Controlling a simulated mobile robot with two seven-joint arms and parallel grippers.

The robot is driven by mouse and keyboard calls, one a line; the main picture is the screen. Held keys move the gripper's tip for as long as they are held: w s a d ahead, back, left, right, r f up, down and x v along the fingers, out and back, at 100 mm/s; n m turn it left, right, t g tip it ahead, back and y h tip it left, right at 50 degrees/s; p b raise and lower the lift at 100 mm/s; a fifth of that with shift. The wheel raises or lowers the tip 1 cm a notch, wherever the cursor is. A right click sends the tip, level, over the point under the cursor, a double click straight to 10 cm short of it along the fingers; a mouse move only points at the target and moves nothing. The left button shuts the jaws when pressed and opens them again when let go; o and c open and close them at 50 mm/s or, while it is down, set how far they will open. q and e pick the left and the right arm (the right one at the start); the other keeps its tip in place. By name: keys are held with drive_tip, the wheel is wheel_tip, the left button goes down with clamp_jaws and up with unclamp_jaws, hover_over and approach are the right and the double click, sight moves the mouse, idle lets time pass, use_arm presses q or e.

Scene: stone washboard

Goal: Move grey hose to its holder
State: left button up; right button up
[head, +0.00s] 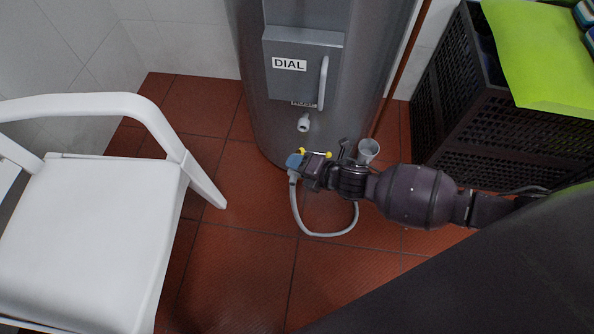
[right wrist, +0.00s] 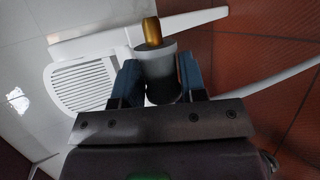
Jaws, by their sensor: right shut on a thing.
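The grey hose (head: 322,236) hangs in a loop below my right gripper (head: 298,163) in the head view. My right gripper is shut on the hose's end fitting, in front of the steel tank. In the right wrist view, the blue fingers of my right gripper (right wrist: 160,82) clasp the grey fitting (right wrist: 158,65), with a brass tip pointing away. A pale cup-like piece (head: 368,149), possibly the holder, stands right of the gripper, close to the tank. The hose's other end is hidden behind my arm. My left gripper is not in view.
The steel tank (head: 255,95) has a DIAL label, a handle (head: 323,83) and a white spout (head: 304,122). A white chair (head: 95,220) stands left, and a black crate (head: 460,110) with green cloth stands right. Red tiled floor (head: 245,255) is clear between chair and hose.

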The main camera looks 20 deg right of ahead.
idle(0.3)
drive_tip(key=shift+r, duration=0.1)
drive_tip(key=shift+w+d, duration=0.35)
drive_tip(key=shift+w, duration=0.2)
drive_tip(key=shift+w+d, duration=0.65)
drive_tip(key=shift+w, duration=0.3)
drive_tip(key=shift+w+d, duration=0.65)
drive_tip(key=shift+w, duration=0.25)
drive_tip(key=shift+p, duration=0.4)
idle(0.7)
drive_tip(key=shift+w+d, duration=0.3)
drive_tip(key=shift+w, duration=0.15)
idle(0.4)
drive_tip(key=shift+w+d, duration=0.65)
drive_tip(key=shift+w, duration=0.3)
drive_tip(key=o, duration=1.2)
